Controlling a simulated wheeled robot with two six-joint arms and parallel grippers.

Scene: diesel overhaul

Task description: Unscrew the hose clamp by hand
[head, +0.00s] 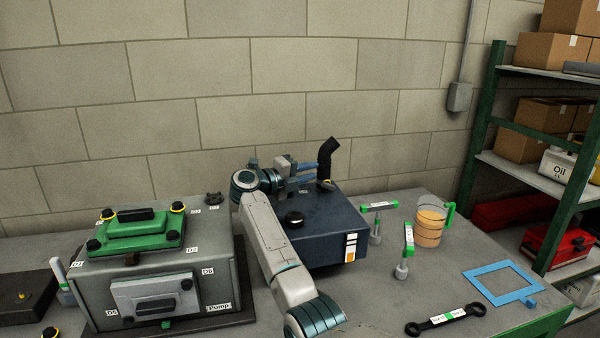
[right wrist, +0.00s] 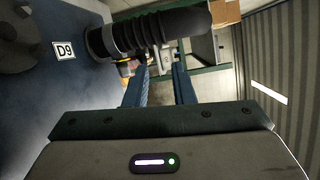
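A black bent hose (head: 328,156) stands up from the back of the dark blue box (head: 326,229). It also lies across the top of the right wrist view (right wrist: 160,33), with its wide ribbed end on the blue face beside the D9 label. A small yellow part (head: 326,182), perhaps of the hose clamp, shows at the hose's foot; it is partly hidden behind a finger in the right wrist view (right wrist: 125,69). My right gripper (head: 313,172) is beside the hose, its two blue fingers apart (right wrist: 160,68), with nothing clearly held between them. My left gripper is not in view.
A grey pump housing (head: 220,263) with green fittings stands left of my right arm. Right of the box are green-handled tools (head: 379,206), a jug of amber liquid (head: 429,226), a black wrench (head: 446,319) and a blue frame (head: 475,275). The wall is close behind.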

